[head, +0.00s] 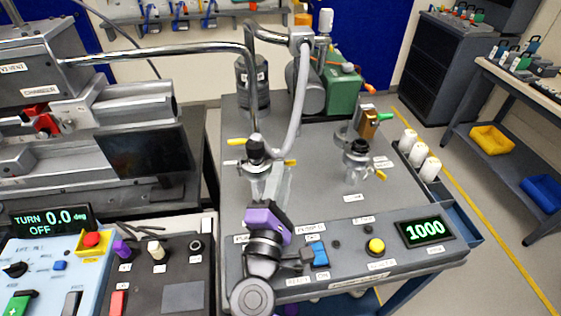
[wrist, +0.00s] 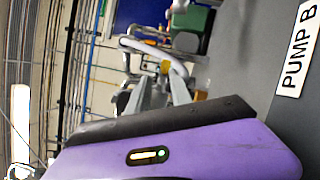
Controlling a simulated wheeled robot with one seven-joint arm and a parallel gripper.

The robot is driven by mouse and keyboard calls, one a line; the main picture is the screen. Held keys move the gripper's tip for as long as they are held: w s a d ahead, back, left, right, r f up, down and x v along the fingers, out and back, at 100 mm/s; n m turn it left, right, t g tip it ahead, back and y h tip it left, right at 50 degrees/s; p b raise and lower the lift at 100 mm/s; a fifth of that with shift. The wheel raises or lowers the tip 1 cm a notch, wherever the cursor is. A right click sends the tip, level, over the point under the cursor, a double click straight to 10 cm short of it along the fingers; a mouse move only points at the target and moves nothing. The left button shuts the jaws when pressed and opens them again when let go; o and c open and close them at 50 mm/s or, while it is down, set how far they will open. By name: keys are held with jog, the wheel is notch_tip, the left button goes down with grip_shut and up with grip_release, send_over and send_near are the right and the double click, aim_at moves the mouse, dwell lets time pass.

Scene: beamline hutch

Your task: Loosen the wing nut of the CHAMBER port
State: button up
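The steel pipe (head: 160,52) from the box labelled CHAMBER (head: 40,91) bends down to a dark clamped port (head: 256,150) on the grey cart top. A yellow wing-shaped piece (head: 236,142) sticks out left of this port and another (head: 290,162) sticks out right. Which one is the wing nut, I cannot tell for sure. My gripper (head: 277,172), with a purple body, reaches up from the front beside the port. In the wrist view its grey fingers (wrist: 162,82) stand apart, with no clear object held between them. The fingers hide part of the port's lower side.
A second port (head: 356,155) with a green-tipped valve stands to the right. A panel with a blue switch (head: 319,253), a yellow button (head: 376,247) and a display reading 1000 (head: 424,232) lies in front. A grey hose (head: 300,95) rises behind. The cart top between the ports is clear.

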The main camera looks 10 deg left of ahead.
notch_tip(320, 180, up, 20)
jog(key=p, duration=0.2)
dwell(0.4)
jog(key=s+a+m+y, duration=0.3)
jog(key=a+y, duration=0.1)
jog(key=y, duration=0.2)
jog(key=s+d+f+m+g+y, duration=0.1)
jog(key=s+d+f+m+y, duration=0.3)
jog(key=s+d+f, duration=0.5)
jog(key=s+d+f+m+g+h, duration=0.1)
jog(key=s+d+f+m, duration=0.3)
jog(key=s, duration=0.5)
jog(key=s+d+f+m+g+h, duration=0.1)
jog(key=s+d+f+m+h, duration=0.3)
jog(key=s+d, duration=0.5)
jog(key=s+d+f+m+g+h, duration=0.2)
jog(key=s+d+f+m, duration=0.3)
jog(key=s, duration=0.5)
jog(key=shift+s+d+f+m+h, duration=0.15)
jog(key=shift+d+f+m+h, duration=0.35)
jog(key=shift+d+m, duration=0.45)
